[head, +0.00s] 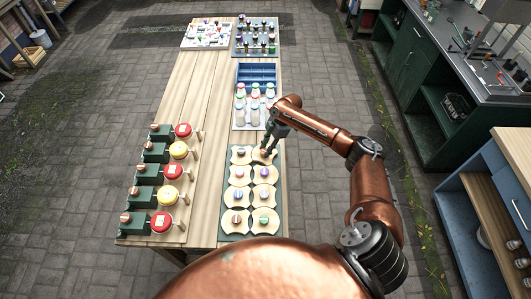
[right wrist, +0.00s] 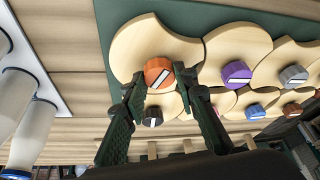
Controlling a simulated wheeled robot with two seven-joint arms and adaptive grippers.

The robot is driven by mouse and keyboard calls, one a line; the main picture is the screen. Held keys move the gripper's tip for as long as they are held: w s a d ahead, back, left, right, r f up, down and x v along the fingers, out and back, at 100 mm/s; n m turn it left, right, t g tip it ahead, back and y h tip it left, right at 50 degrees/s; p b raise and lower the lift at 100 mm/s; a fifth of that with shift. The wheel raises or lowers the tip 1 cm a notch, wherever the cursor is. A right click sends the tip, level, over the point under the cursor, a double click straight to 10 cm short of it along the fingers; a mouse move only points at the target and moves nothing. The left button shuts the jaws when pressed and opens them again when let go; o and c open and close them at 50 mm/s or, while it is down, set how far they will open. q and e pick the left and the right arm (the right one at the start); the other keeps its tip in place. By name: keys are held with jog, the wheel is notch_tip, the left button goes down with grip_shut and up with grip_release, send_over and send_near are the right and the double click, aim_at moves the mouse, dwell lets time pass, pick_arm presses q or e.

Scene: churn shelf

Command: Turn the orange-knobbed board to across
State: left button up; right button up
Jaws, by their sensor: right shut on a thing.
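The orange-knobbed board (right wrist: 130,45) is a pale wooden plate with a wavy outline. In the head view it is the far right board (head: 272,158) of the two-column set, partly hidden by my right gripper (head: 264,146). Its orange knob (right wrist: 158,70) has a white stripe, slanted in the right wrist view. My right gripper (right wrist: 160,84) has its fingers on both sides of this knob and is shut on it. The board's exact turn is hard to tell. My left gripper is not in view.
Neighbouring boards with purple (right wrist: 236,72), grey (right wrist: 294,75) and other knobs sit close by on the green panel (head: 252,193). White bottles (head: 254,114) stand just behind. Red and yellow discs (head: 179,150) with green blocks line the left side. Bare planks (head: 205,110) lie between.

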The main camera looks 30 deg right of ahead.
jog(key=n+g+b, duration=0.1)
jog(key=n+b, duration=0.1)
jog(key=n, duration=0.1)
jog(key=shift+w+f+b, duration=0.1)
jog(key=shift+f+b, duration=0.1)
jog(key=shift+b, duration=0.2)
jog(key=shift+r+n+g+b, duration=0.15)
jog(key=shift+n+g+b, duration=0.25)
jog(key=shift+n+b, duration=0.5)
jog(key=o, duration=1.2)
jog(key=shift+c, duration=0.2)
jog(key=shift+w+d+r, duration=0.1)
jog(key=shift+r, duration=0.1)
jog(key=v, duration=1.1)
jog(key=shift+r, duration=0.35)
